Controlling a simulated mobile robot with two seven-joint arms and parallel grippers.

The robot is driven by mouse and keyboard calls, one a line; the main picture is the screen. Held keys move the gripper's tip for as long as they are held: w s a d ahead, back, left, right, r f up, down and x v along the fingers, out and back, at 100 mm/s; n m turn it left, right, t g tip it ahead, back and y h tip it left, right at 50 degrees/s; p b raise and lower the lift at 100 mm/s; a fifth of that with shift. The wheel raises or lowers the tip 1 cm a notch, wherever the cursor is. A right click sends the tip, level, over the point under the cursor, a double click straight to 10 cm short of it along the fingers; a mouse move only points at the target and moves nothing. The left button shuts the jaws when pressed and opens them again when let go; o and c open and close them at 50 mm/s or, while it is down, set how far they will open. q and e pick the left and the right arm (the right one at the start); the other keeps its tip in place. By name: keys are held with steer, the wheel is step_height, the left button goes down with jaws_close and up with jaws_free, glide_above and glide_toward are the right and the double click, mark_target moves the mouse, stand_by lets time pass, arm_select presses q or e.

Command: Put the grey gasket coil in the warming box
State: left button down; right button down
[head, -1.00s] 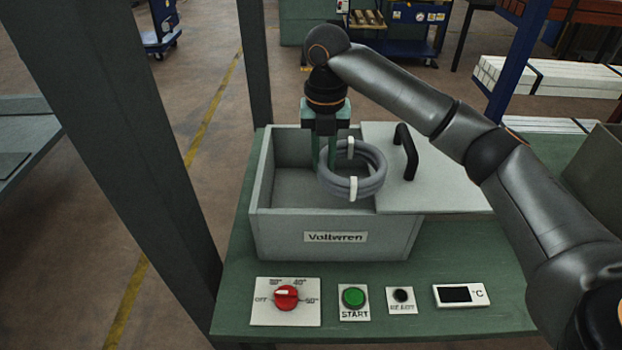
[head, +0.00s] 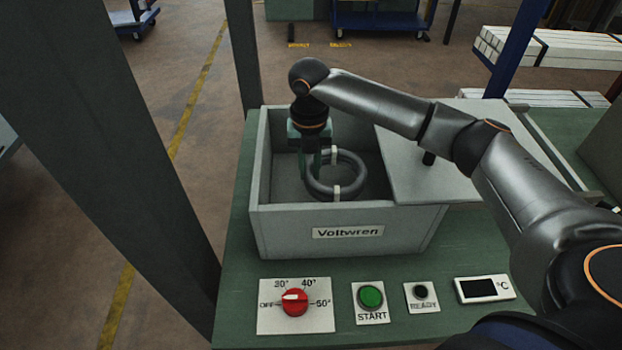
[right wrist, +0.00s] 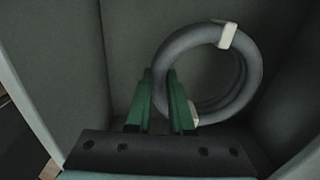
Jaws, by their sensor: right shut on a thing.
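The grey gasket coil (head: 359,174), a ring bound with two white clips, is inside the open left part of the warming box (head: 283,223), marked Voltwren. My right gripper (head: 318,172) points down into the box and is shut on the coil's left side. In the right wrist view the green fingers (right wrist: 161,100) pinch the rim of the coil (right wrist: 252,80) between them. I cannot tell whether the coil touches the box floor. The grey lid (head: 425,180) covers the right part of the box; my right arm hides part of its handle. My left gripper is not in view.
On the green bench (head: 240,290) in front of the box are a red dial (head: 294,302) with its pointer toward OFF, a green START button (head: 370,297), a dark READY lamp (head: 420,291) and a blank display (head: 478,289). A grey post (head: 120,130) stands at the left.

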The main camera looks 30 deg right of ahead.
steer(key=shift+f, duration=1.75)
steer(key=shift+f, duration=0.1)
steer(key=c, duration=0.8)
jaws_free()
step_height(320, 180, up, 12)
steer(key=shift+r, duration=0.15)
